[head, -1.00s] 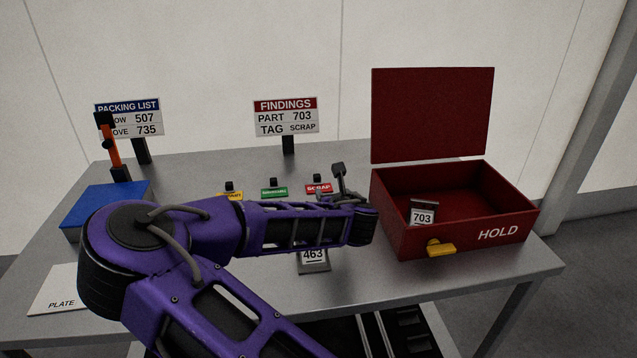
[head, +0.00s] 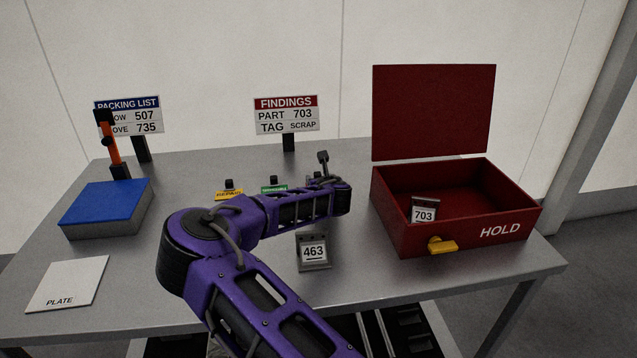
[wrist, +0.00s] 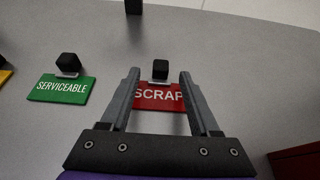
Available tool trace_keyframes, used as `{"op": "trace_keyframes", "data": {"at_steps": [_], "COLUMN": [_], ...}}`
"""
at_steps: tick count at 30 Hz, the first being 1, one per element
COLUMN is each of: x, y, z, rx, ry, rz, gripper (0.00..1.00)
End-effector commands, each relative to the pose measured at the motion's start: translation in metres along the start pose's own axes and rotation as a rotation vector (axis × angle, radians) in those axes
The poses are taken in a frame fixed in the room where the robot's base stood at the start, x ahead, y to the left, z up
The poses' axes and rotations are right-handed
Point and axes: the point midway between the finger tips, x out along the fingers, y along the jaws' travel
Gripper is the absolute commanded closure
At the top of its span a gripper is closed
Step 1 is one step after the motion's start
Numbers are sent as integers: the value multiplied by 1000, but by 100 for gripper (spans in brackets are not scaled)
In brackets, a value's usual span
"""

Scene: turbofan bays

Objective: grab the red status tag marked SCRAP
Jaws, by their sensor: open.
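The red SCRAP tag (wrist: 158,97) lies flat on the table in the wrist view, with a black block-shaped grip (wrist: 160,69) at its far edge. My gripper (wrist: 158,76) is open, its two fingers on either side of the tag's middle, with the black grip between the fingertips. I cannot tell how high the fingers are above the tag. In the head view my purple arm hides the red tag and most of the gripper.
A green SERVICEABLE tag (wrist: 60,89) lies left of the red one, and a yellow tag (head: 229,195) farther left. The open red HOLD box (head: 470,239) stands at the right, holding part 703 (head: 423,211). Part 463 (head: 313,252) stands near the front. A FINDINGS sign (head: 287,115) stands behind.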

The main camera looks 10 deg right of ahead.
Motion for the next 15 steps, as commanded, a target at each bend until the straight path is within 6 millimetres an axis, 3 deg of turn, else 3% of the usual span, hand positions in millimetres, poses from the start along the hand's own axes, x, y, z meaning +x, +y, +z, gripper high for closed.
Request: {"op": "trace_keyframes", "data": {"at_steps": [4, 13, 15], "x": [16, 20, 20], "y": [-1, 0, 0], "z": [0, 0, 0], "rx": [-1, 0, 0], "ry": [0, 0, 0], "rz": [0, 0, 0], "gripper": [38, 38, 50]}}
